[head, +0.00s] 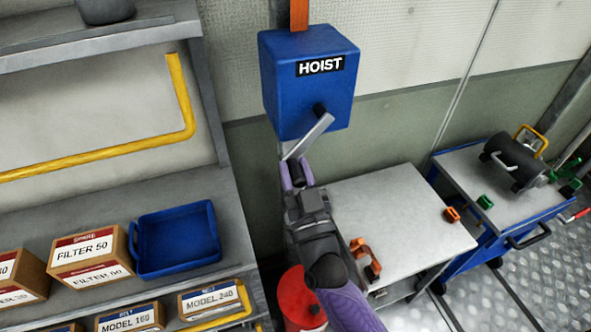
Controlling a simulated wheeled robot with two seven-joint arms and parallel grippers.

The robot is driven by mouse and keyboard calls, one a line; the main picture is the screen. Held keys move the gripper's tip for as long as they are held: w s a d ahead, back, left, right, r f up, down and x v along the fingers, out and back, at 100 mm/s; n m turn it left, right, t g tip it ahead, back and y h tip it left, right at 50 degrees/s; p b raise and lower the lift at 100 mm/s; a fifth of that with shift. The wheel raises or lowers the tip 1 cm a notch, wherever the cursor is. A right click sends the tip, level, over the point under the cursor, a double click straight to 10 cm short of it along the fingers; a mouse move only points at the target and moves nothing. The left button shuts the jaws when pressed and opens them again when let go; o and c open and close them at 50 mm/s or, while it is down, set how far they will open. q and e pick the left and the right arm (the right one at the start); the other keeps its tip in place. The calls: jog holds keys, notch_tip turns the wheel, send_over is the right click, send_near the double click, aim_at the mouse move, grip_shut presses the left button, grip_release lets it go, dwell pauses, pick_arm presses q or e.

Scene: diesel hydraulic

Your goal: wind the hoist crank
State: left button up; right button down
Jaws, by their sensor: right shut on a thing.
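The blue hoist box (305,95), labelled HOIST, is fixed to the wall at the top middle of the head view. Its grey crank arm (310,135) runs from a dark hub on the box's front down and to the left. My right gripper (294,172) is at the crank's lower end, below the box, with its purple fingers on either side of the dark handle (298,180). It is shut on that handle. The handle is partly hidden by the fingers. My left gripper is not in view.
A grey table (420,215) with orange parts stands right of my arm. A blue cart (470,165) carries a dark cylinder (515,160). At left, shelves hold a blue tray (180,238) and filter boxes (88,258). A red container (298,300) stands below my arm.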

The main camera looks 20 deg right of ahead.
dwell(0.3)
jog(key=shift+d+f+n+y, duration=0.3)
jog(key=shift+n+y, duration=0.1)
jog(key=shift+n, duration=0.3)
jog(key=d+f+n+g+y+p, duration=0.1)
jog(key=d+n+g+y+p, duration=0.3)
jog(key=d+n+y, duration=0.9)
pick_arm(q)
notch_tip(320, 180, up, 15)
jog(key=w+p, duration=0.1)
jog(key=p, duration=1)
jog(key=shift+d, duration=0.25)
pick_arm(e)
notch_tip(320, 180, up, 8)
jog(key=d+n+g+h, duration=0.2)
jog(key=n+g+h, duration=0.2)
jog(key=n+h, duration=0.4)
jog(key=n, duration=0.7)
jog(key=shift+w+d, duration=0.15)
jog(key=shift+w, duration=0.15)
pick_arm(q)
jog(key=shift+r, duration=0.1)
pick_arm(e)
jog(key=shift+h, duration=0.3)
